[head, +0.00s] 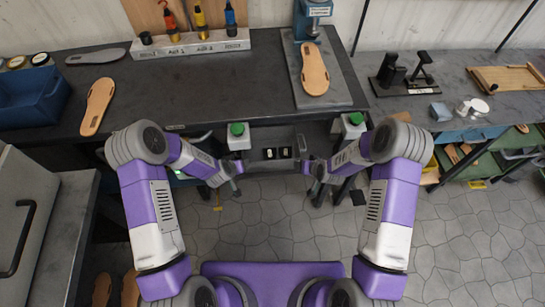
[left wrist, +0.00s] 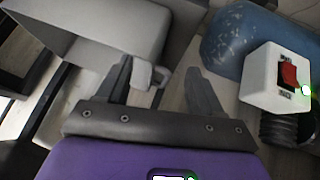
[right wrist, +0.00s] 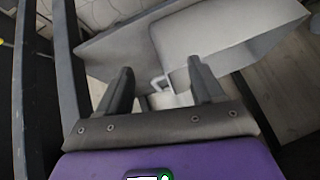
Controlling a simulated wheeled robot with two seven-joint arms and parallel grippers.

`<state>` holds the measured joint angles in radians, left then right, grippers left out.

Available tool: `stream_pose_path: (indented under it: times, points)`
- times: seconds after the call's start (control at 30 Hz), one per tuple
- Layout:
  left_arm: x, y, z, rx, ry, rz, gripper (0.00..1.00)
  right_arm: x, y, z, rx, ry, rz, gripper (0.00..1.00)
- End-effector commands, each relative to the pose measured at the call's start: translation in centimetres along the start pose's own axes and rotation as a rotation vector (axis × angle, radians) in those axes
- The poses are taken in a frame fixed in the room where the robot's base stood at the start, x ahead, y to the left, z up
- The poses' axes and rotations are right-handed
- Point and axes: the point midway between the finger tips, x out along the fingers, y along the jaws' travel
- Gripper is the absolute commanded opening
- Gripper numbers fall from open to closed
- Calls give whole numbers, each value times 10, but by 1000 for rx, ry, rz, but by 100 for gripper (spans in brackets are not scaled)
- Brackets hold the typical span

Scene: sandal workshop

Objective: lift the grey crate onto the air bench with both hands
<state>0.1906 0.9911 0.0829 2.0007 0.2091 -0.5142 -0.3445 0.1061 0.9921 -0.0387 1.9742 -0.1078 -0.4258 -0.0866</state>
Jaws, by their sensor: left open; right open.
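The grey crate shows close up in the left wrist view (left wrist: 105,32) and the right wrist view (right wrist: 222,38), with a small pale handle at its side in each. In the head view it is small and shadowed, low at the bench front between my grippers. The air bench (head: 215,95) is the long dark worktop behind it. My left gripper (left wrist: 160,78) is open, its fingers either side of one handle in the picture. My right gripper (right wrist: 160,82) is open, likewise around the other handle. Neither is closed on it; contact cannot be told.
Two boxes with green buttons (head: 238,135) (head: 353,123) flank the crate at the bench edge. The bench bears sandal soles (head: 97,105) (head: 314,70), a blue bin (head: 30,98) and a tool rack (head: 190,45). The bench middle is clear.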

Motion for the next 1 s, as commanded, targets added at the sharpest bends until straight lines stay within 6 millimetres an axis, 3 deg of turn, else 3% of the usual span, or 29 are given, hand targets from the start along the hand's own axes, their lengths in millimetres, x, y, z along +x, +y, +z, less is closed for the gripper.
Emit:
stream_pose_path:
  times: [0.03, 0.1, 0.23, 0.67, 1.0]
  points:
    - [17, -2, -16, 14, 56, -10, 66, 16, 6, -17, -29, 55, 6, 67]
    - [25, -4, -37, 28, 111, -26, 66, 23, 8, -39, -61, 108, 11, 67]
    - [30, -6, -57, 41, 161, -43, 66, 28, 9, -60, -89, 158, 16, 67]
    - [34, -7, -61, 41, 166, -45, 66, 32, 9, -63, -93, 163, 17, 67]
    - [78, -9, -68, 40, 166, -45, 66, 76, 9, -70, -93, 162, 16, 67]
